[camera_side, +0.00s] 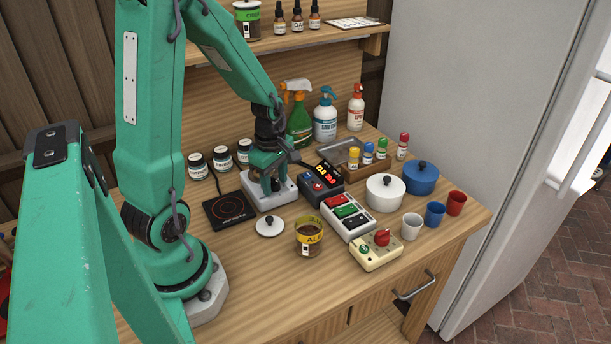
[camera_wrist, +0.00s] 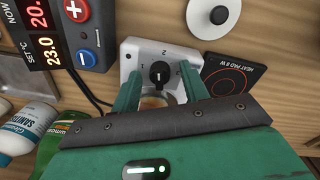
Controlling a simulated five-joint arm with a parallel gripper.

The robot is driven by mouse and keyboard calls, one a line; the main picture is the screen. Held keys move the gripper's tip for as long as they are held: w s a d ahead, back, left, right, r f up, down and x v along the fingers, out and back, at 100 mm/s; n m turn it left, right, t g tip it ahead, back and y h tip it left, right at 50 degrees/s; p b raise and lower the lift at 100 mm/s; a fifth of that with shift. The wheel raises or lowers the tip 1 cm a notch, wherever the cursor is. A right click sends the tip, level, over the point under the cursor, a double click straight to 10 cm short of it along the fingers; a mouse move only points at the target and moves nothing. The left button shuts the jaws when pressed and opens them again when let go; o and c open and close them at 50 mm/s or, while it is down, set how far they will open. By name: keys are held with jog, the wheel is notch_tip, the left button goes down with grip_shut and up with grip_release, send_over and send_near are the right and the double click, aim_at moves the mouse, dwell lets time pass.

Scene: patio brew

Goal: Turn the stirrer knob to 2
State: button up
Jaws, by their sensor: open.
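The stirrer (camera_side: 262,202) is a white box on the bench, below my gripper (camera_side: 274,180) in the side view. In the wrist view the stirrer (camera_wrist: 132,58) shows its black knob (camera_wrist: 159,74), with a short white mark on it. A 2 is printed beside the knob, toward the top of the picture. Other dial marks are small or partly covered. My gripper (camera_wrist: 160,82) is open, with one green finger on each side of the knob. I cannot tell whether either finger touches it.
A heat pad (camera_side: 229,210) lies left of the stirrer, and a temperature controller (camera_side: 321,184) stands right of it. A white lid (camera_side: 269,226) and a yellow-labelled jar (camera_side: 309,236) are in front. Spray bottles (camera_side: 299,124) stand behind. Bare wood lies at the front left.

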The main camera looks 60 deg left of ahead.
aim_at(274, 184)
grip_shut()
jog(key=shift+m, duration=0.3)
jog(key=shift+m, duration=0.7)
grip_release()
jog(key=shift+r, duration=0.2)
jog(key=shift+s+r, duration=0.15)
jog(key=shift+r, duration=3.6)
